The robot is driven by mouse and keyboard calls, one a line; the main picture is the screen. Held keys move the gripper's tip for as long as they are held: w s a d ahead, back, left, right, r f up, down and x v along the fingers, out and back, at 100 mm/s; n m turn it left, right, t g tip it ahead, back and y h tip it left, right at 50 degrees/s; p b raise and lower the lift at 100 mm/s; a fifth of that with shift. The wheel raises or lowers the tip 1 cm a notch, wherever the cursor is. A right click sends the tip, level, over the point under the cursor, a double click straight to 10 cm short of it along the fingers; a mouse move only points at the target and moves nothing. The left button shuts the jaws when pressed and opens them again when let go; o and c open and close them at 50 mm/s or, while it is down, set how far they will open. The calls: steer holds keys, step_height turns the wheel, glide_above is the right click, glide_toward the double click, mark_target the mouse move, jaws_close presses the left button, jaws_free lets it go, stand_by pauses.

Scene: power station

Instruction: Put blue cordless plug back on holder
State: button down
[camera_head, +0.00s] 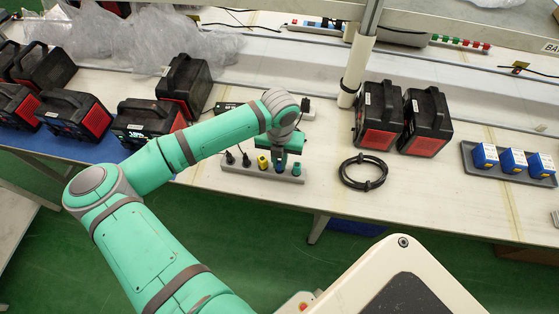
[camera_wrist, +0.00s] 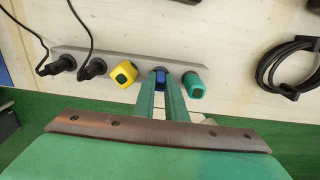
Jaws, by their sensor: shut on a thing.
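The blue cordless plug (camera_wrist: 160,79) is between the fingertips of my gripper (camera_wrist: 161,84), over the grey holder strip. My gripper is shut on it; in the head view my gripper (camera_head: 280,160) reaches down to the strip. The holder (camera_wrist: 140,66) is a long grey bar on the table, also seen in the head view (camera_head: 236,168). The plug sits in line with the other plugs, between the yellow plug (camera_wrist: 123,73) and the teal plug (camera_wrist: 193,84). The fingers hide its lower part, so I cannot tell whether it is seated or just above the strip.
Two black corded plugs (camera_wrist: 78,68) stand at the holder's left end. A coiled black cable (camera_head: 363,171) lies to the right. Black and red power units (camera_head: 380,117) stand on both sides. A tray (camera_head: 526,178) with blue-white boxes is at far right. A white post (camera_head: 357,68) rises behind.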

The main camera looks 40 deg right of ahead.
steer(key=c, duration=1.7)
jaws_free()
step_height(320, 180, up, 11)
steer(key=shift+f, duration=0.15)
steer(key=shift+s+d, duration=0.1)
